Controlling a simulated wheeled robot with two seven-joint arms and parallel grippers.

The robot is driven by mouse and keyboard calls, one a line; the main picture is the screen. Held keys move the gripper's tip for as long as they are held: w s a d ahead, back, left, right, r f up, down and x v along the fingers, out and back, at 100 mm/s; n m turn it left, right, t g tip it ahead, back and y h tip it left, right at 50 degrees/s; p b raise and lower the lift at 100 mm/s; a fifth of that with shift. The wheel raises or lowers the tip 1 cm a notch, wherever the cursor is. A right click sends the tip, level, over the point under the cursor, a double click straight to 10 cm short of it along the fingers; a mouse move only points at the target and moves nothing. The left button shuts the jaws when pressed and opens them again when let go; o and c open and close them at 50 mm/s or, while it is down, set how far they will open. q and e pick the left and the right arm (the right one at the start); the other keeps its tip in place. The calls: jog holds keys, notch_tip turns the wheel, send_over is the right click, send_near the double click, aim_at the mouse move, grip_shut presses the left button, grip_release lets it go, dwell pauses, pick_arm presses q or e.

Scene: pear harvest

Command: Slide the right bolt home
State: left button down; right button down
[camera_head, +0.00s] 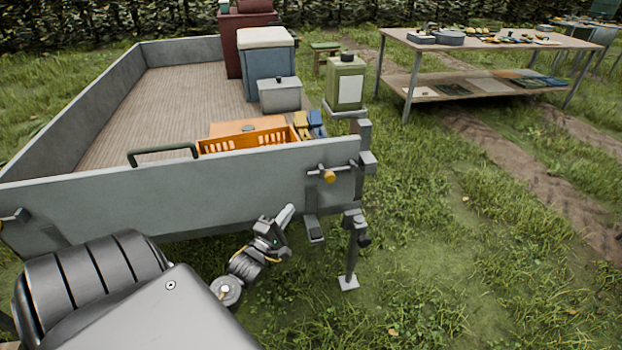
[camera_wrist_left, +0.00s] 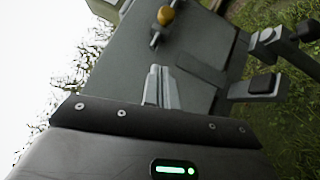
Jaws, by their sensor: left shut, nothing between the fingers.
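The right bolt (camera_head: 329,175) is a thin dark rod with an orange-yellow knob, mounted on the grey tailgate (camera_head: 250,190) near its right end. Its knob also shows at the top of the left wrist view (camera_wrist_left: 165,16). A block-like bracket (camera_head: 367,162) stands at the corner post to the right of the bolt. I cannot tell whether the rod's end is inside it. My left gripper (camera_head: 286,214) is shut and empty, below and left of the knob and apart from it. Its closed fingers (camera_wrist_left: 160,86) point toward the tailgate. My right gripper is out of view.
The trailer bed holds an orange crate (camera_head: 222,147), a blue-grey cooler (camera_head: 268,75) and a grey box (camera_head: 280,96). A prop leg (camera_head: 352,250) stands below the right corner. Grass to the right is open.

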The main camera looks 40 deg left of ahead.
pick_arm(q)
send_near(325, 173)
jog(key=w+a, duration=0.2)
jog(key=a, duration=0.1)
jog(key=shift+w+d+r+p, duration=0.25)
jog(key=shift+w+d+p, duration=0.15)
jog(key=shift+w+d, duration=0.2)
jog(key=shift+w+d+r+p, duration=0.25)
jog(key=shift+w+d+p, duration=0.15)
jog(key=shift+w+d, duration=0.15)
jog(key=shift+w, duration=0.1)
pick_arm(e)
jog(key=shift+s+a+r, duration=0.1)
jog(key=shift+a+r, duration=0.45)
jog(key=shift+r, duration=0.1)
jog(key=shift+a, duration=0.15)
